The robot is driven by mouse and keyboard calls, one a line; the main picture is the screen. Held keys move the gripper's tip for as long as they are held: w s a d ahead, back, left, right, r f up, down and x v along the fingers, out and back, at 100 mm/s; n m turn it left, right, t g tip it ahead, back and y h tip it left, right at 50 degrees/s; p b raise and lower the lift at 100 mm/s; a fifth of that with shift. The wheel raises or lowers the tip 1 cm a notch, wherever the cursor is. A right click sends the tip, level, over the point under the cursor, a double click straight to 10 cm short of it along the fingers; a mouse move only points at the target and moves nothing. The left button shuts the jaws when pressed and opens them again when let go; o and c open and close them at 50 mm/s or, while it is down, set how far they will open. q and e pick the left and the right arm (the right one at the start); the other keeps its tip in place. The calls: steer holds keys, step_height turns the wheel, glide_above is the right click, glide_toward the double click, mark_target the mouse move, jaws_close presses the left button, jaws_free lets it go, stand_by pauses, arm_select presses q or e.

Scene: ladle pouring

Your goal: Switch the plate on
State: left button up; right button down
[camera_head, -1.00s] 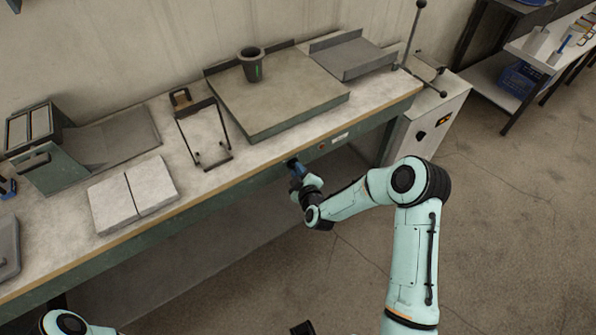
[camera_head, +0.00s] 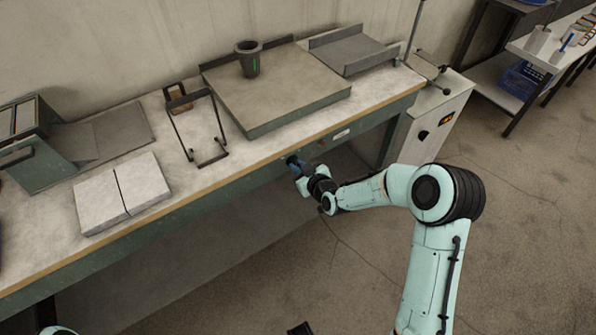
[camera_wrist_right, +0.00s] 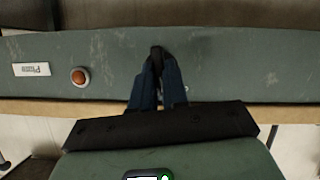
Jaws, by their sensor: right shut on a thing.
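The plate (camera_head: 290,90) is a wide grey slab with a green side, lying on the bench. A dark cup with a green mark (camera_head: 249,62) stands on it. On the bench's green front edge, below the plate, are a small red-orange round lamp or button (camera_wrist_right: 80,76) and a white label (camera_wrist_right: 31,69). My right gripper (camera_head: 293,161) is at this front edge, left of the lamp in the head view. In the wrist view its blue fingers (camera_wrist_right: 158,78) are shut on a small dark knob (camera_wrist_right: 157,52), mostly hidden between them. My left gripper is out of view.
A grey tray (camera_head: 353,53) lies right of the plate. A white cabinet (camera_head: 425,120) stands at the bench's right end. Open floor lies in front.

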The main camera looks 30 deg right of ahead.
steer(key=shift+d+m+y+p, duration=0.2)
steer(key=shift+m+y+p, duration=1.1)
steer(key=shift+m+p, duration=0.6)
steer(key=shift+d+m+y+p, duration=0.2)
steer(key=shift+m+y+p, duration=1.1)
steer(key=shift+m+p, duration=0.6)
steer(key=c, duration=1.1)
jaws_free()
steer(key=shift+f, duration=0.1)
steer(key=shift+c, duration=0.2)
steer(key=v, duration=1.3)
steer(key=shift+s, duration=0.2)
